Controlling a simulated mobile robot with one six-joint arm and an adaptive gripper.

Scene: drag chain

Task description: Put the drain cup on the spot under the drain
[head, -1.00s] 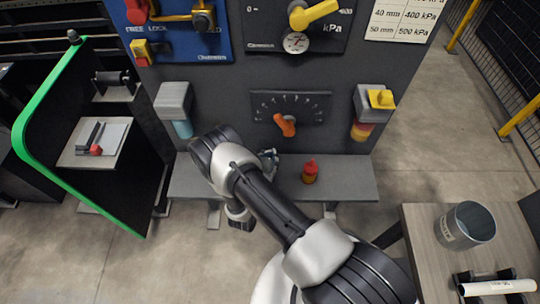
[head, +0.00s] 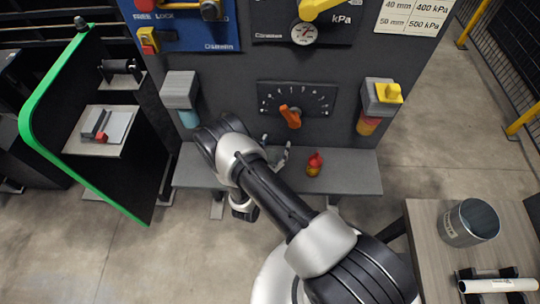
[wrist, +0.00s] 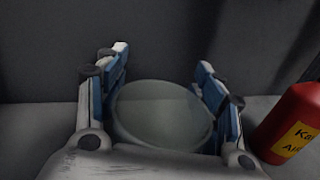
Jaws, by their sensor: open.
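A round, translucent grey-green cup (wrist: 160,112), which I take for the drain cup, sits between my gripper's fingers (wrist: 162,62) in the wrist view. The fingers are spread, one on each side of it; I cannot tell whether either touches it. In the head view my gripper (head: 276,146) is open over the grey shelf (head: 345,180), left of a small red bottle, and my arm hides the cup. A blue bowl (head: 189,118) hangs under the left grey unit, and an orange-red bowl (head: 368,124) under the right one. No marked spot can be made out.
The red bottle (head: 314,165) stands close to the right of my gripper and also shows in the wrist view (wrist: 293,125). An orange dial lever (head: 290,117) is above the shelf. A grey bucket (head: 468,223) stands on the right table. A green-edged panel (head: 90,205) stands at left.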

